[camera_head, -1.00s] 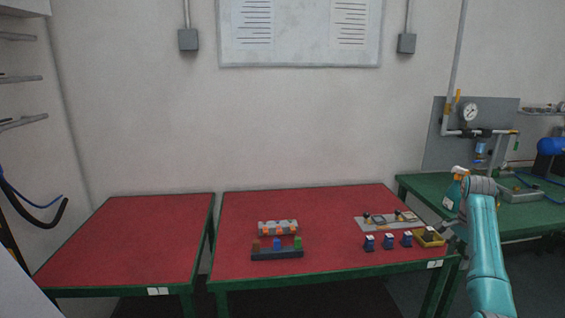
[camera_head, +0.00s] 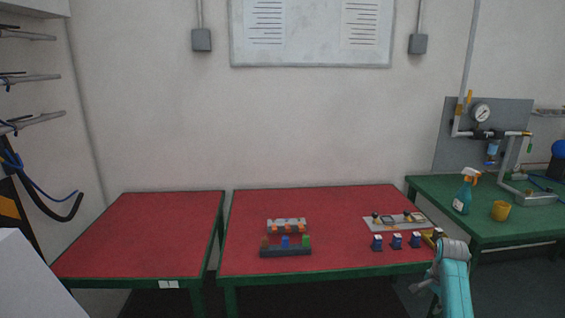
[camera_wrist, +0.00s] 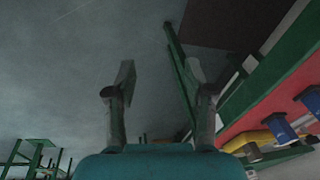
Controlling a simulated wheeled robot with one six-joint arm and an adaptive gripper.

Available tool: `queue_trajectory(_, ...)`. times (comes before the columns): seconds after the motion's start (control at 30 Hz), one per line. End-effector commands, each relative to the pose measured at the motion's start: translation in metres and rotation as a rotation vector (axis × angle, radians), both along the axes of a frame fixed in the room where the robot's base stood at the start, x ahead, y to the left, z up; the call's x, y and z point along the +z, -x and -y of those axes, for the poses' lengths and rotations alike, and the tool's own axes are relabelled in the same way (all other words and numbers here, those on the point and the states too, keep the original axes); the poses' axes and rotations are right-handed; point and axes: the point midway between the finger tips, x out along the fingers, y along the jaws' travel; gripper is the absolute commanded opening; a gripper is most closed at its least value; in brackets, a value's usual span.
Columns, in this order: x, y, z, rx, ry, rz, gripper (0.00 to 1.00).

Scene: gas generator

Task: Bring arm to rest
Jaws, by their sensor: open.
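My teal arm is at the lower right in the head view, in front of the right end of the nearer red table (camera_head: 330,208). My gripper (camera_wrist: 160,82) shows in the wrist view with its two fingers spread apart and nothing between them. Beyond the fingers is grey floor. In the head view the gripper (camera_head: 418,288) is partly visible, small and dark, left of the arm's grey wrist joint and below the table's front edge.
Blue blocks (camera_head: 397,241), a grey plate with parts (camera_head: 400,221) and a yellow tray (camera_head: 428,240) are near the table's right end. The green table (camera_head: 440,190) bears a spray bottle (camera_head: 463,196) and yellow mug (camera_head: 500,211). Another red table (camera_head: 140,235) is bare.

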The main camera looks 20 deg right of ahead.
Motion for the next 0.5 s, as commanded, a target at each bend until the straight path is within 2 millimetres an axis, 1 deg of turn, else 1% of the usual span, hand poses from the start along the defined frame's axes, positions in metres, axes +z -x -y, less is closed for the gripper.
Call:
queue_trajectory(0.03, -0.025, 0.002, -0.017, 0.034, 0.011, 0.01, 0.53)
queue_trajectory(0.2, -0.085, 0.008, -0.065, 0.147, 0.074, 0.071, 0.53)
queue_trajectory(0.3, -0.116, 0.016, -0.094, 0.212, 0.11, 0.104, 0.53)
queue_trajectory(0.37, -0.132, 0.023, -0.112, 0.252, 0.133, 0.125, 0.53)
queue_trajectory(0.4, -0.143, 0.028, -0.124, 0.277, 0.148, 0.139, 0.53)
queue_trajectory(0.47, -0.157, 0.036, -0.142, 0.316, 0.171, 0.159, 0.53)
queue_trajectory(0.5, -0.166, 0.042, -0.154, 0.341, 0.186, 0.174, 0.53)
